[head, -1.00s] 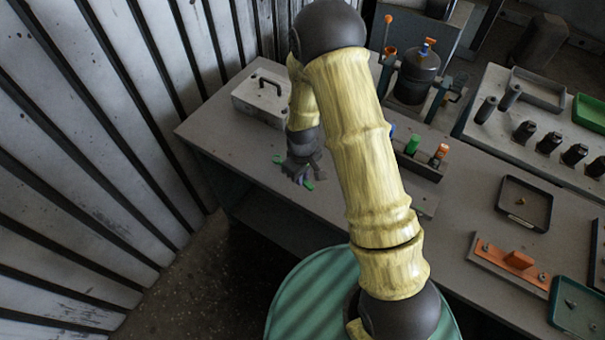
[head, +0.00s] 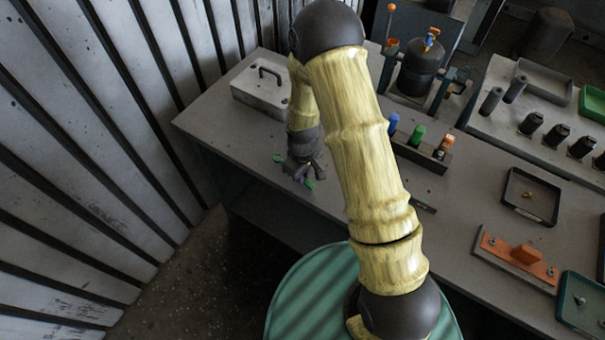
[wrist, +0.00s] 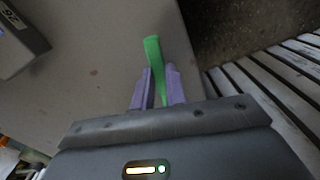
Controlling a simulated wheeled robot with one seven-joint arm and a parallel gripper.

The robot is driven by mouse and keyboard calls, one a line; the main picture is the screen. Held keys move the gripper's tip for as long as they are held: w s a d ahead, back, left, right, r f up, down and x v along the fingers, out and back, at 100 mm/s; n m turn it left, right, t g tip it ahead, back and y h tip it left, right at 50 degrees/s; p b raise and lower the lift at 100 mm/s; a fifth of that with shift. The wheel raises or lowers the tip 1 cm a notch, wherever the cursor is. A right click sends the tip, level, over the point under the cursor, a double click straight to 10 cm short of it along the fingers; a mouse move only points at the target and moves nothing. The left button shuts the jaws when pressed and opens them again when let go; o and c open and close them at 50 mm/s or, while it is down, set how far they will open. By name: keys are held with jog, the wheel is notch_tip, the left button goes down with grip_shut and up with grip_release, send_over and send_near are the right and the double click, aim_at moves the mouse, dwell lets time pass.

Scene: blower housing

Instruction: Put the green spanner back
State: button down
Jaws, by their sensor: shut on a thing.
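My gripper (head: 301,177) is over the left front part of the grey bench, near its front edge. It is shut on the green spanner (wrist: 153,52), which shows in the wrist view between the two purple fingers, its far end sticking out past them. In the head view the spanner's green ends (head: 309,185) show on either side of the fingers. A rack (head: 428,161) on the bench holds handles in blue, green and orange; part of it is hidden behind my arm.
A grey case with a handle (head: 262,88) stands at the bench's back left. A black tray (head: 528,196) and an orange fixture plate (head: 515,257) lie to the right. A dark canister (head: 418,72) stands behind. The bench (head: 225,125) is bare left of my gripper.

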jog(key=shift+f+b, duration=0.4)
jog(key=shift+f, duration=0.15)
jog(key=c, duration=0.9)
grip_release()
jog(key=shift+o, duration=0.2)
jog(key=shift+r+p, duration=2.9)
jog(key=shift+r, duration=1.15)
jog(key=shift+d, duration=0.1)
jog(key=shift+s, duration=0.1)
